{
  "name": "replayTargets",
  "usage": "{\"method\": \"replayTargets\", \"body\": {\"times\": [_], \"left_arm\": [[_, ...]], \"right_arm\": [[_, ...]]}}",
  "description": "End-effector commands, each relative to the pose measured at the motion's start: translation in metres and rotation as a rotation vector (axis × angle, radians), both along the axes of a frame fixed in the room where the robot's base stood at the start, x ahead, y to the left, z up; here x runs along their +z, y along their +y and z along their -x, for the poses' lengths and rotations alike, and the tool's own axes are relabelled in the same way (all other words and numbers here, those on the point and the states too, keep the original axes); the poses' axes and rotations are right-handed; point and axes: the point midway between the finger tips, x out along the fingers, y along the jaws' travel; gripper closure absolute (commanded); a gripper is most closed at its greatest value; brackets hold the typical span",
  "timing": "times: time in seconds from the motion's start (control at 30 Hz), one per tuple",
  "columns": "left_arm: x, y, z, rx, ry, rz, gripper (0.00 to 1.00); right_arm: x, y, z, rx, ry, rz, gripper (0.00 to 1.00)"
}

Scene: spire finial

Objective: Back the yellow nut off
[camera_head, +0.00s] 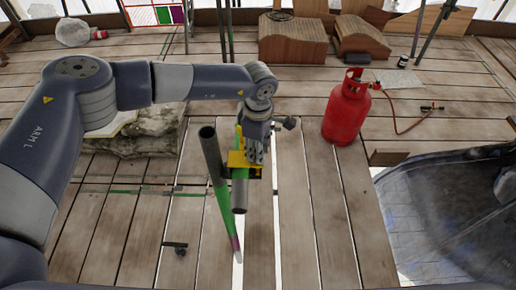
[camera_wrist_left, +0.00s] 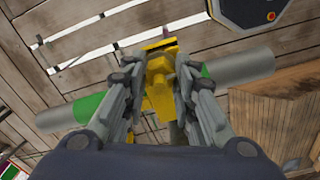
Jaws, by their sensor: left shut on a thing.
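In the head view a yellow clamp (camera_head: 236,158) sits where two grey poles meet. The longer pole (camera_head: 214,158) has a green band and slants down toward the floor. The shorter pole end (camera_head: 239,196) hangs below the clamp. My left gripper (camera_head: 254,158) reaches down against the clamp's right side. In the left wrist view my left gripper (camera_wrist_left: 160,108) has its fingers on both sides of a yellow part (camera_wrist_left: 158,88), which I take as the yellow nut; its edge against the clamp is hard to make out. A grey pole (camera_wrist_left: 240,69) with green bands runs behind the fingers. My right gripper is not in view.
A red gas cylinder (camera_head: 347,112) with a hose stands right of the clamp. A dark curved sheet (camera_head: 452,205) lies by an opening at the lower right. Stone slabs (camera_head: 135,130) lie behind my left arm. Wooden boxes (camera_head: 293,40) stand at the back. The front plank floor is mostly clear.

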Motion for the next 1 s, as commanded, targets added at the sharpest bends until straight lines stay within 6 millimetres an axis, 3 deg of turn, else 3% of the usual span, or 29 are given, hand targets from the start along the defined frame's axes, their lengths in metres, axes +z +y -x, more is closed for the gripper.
{"method": "replayTargets", "body": {"times": [0.37, 1.0], "left_arm": [[-0.006, -0.001, -0.001, 0.169, -0.002, 0.003, 0.98], [-0.006, -0.001, -0.002, 0.767, -0.003, 0.004, 0.98]], "right_arm": [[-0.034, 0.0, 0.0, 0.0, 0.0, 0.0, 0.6], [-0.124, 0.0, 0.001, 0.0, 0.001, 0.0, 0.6]]}}
